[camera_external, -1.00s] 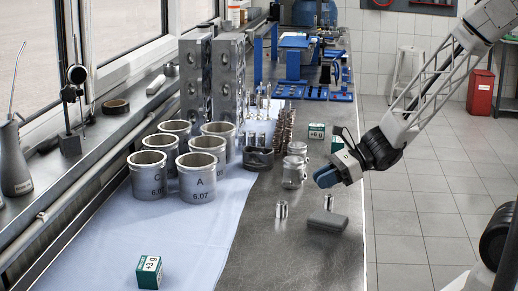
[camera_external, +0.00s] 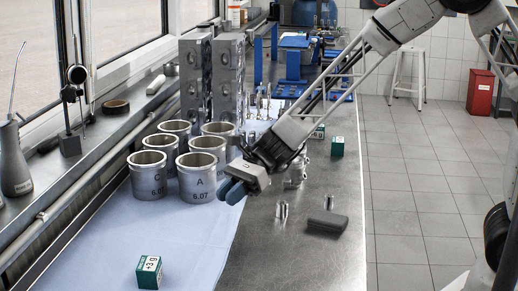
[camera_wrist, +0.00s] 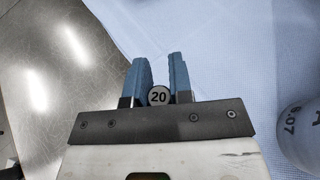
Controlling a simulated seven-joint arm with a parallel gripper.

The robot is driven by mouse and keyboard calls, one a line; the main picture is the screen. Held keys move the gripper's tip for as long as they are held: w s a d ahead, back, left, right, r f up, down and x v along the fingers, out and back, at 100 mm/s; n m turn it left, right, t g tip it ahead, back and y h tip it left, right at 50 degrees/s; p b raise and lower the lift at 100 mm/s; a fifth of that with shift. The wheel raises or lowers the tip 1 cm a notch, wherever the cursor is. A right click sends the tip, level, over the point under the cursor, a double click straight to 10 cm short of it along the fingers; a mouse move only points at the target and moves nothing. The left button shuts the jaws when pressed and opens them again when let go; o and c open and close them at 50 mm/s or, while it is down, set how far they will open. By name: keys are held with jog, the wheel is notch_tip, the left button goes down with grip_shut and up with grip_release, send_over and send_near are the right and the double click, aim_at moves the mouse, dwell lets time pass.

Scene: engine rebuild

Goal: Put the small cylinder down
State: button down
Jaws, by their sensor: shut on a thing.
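My gripper (camera_external: 232,191) has blue fingers and hangs beside the front row of the large metal sleeves, above the pale blue cloth (camera_external: 205,240) near its right edge. In the wrist view my gripper (camera_wrist: 159,76) is shut on the small cylinder (camera_wrist: 158,97), whose dark, light-rimmed end reads "20". It sits near the base of the fingers. The fingers hide it in the external view. The wrist view shows cloth (camera_wrist: 225,45) below the fingers and bare metal bench to the left.
Small shiny cylinders (camera_external: 282,210) and a dark grey block (camera_external: 327,221) are on the metal bench at right. A green "+3 g" box (camera_external: 149,272) sits on the cloth's open front area.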

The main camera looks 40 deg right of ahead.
jog(key=s+a+f+n+g, duration=0.1)
jog(key=a, duration=0.4)
jog(key=s+a+n+g+h, duration=0.1)
jog(key=a+g, duration=0.1)
jog(key=a, duration=0.3)
jog(key=a+f+n+g, duration=0.1)
jog(key=a+n, duration=0.1)
jog(key=a, duration=0.3)
jog(key=shift+s+a+f+h, duration=0.3)
jog(key=shift+s+a+h, duration=0.1)
send_over(115, 254)
jog(key=shift+f, duration=0.7)
jog(key=shift+f, duration=1.8)
jog(key=shift+f, duration=0.15)
jog(key=c, duration=1)
grip_release()
